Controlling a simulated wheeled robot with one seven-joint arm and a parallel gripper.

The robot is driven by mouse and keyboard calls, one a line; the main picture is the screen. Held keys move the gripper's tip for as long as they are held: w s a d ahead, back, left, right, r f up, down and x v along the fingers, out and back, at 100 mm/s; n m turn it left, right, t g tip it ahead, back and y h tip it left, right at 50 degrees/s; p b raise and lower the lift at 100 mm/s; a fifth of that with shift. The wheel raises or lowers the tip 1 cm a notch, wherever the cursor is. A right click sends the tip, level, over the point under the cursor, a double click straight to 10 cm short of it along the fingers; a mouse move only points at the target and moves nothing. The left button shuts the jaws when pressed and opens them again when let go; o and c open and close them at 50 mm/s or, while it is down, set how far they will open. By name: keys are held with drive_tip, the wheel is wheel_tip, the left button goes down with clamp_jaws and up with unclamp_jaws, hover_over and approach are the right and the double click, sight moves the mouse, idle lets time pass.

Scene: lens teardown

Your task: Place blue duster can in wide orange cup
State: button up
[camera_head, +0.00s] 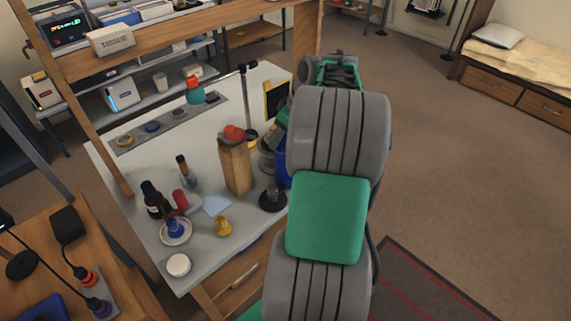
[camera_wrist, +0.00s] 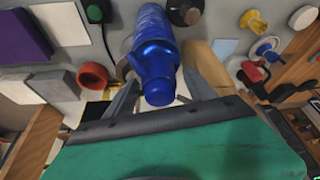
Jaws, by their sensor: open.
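The blue duster can (camera_wrist: 156,50) is in the middle of the wrist view, with its narrower capped end toward my wrist. My gripper (camera_wrist: 160,85) is open, with one finger on each side of the can; I cannot tell whether either finger touches it. An orange-red open cup (camera_wrist: 95,76) stands left of the can in the wrist view. In the head view a blue strip of what looks like the can (camera_head: 281,162) shows beside my arm. My arm hides the gripper and the cup there.
A tall wooden block (camera_head: 236,168) with a red top stands close to the can. A black round-based item (camera_head: 273,199), a white dish (camera_head: 176,232) and a yellow piece (camera_head: 222,226) share the bench. A purple box (camera_wrist: 20,38) lies beyond the cup in the wrist view.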

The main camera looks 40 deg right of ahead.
drive_tip(key=shift+f, duration=0.1)
drive_tip(key=shift+c, duration=0.4)
clamp_jaws()
idle(0.6)
